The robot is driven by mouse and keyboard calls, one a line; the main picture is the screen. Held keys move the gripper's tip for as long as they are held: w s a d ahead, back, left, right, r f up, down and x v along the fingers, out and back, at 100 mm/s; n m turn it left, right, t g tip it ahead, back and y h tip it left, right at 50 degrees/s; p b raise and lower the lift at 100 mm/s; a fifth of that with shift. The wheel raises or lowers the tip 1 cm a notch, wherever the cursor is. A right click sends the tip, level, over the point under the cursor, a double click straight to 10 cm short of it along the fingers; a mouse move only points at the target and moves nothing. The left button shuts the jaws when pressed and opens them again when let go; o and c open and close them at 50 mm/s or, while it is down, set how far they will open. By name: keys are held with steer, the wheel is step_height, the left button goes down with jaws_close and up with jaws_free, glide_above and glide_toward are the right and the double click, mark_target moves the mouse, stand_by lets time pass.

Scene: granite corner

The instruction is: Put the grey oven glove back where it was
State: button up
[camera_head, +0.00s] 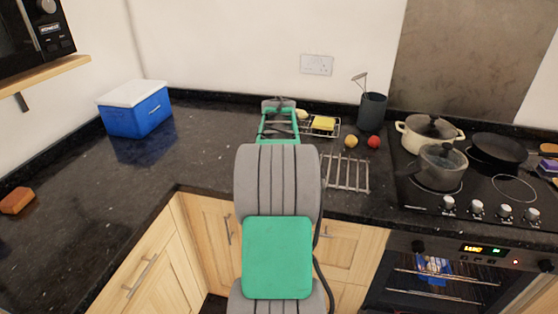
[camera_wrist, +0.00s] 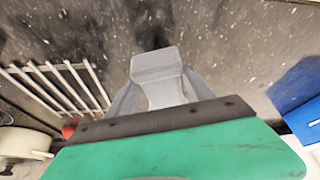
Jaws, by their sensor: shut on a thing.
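My gripper (camera_head: 278,112) is stretched out over the dark granite counter near the corner, seen from behind. In the wrist view my gripper (camera_wrist: 160,98) has its two grey fingers closed in on a grey, blocky piece, the grey oven glove (camera_wrist: 156,66). Its outline merges with the fingers, so its full shape is hard to tell. In the head view the glove (camera_head: 278,102) shows as a small grey patch beyond the green gripper frame. Its height above the counter is unclear. No other grey glove is in view.
A metal rack (camera_head: 348,173) lies right of my arm. The hob holds a cream pot (camera_head: 415,140). A blue cool box (camera_head: 138,113) stands left; the counter between is clear.

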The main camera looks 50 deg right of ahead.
step_height(320, 180, down, 3)
steer(key=shift+r+b, duration=0.1)
steer(key=shift+b, duration=0.5)
steer(key=o, duration=1.8)
steer(key=shift+o, duration=0.2)
steer(key=shift+o, duration=1.2)
steer(key=shift+r+p, duration=2.95)
steer(key=shift+r, duration=1.55)
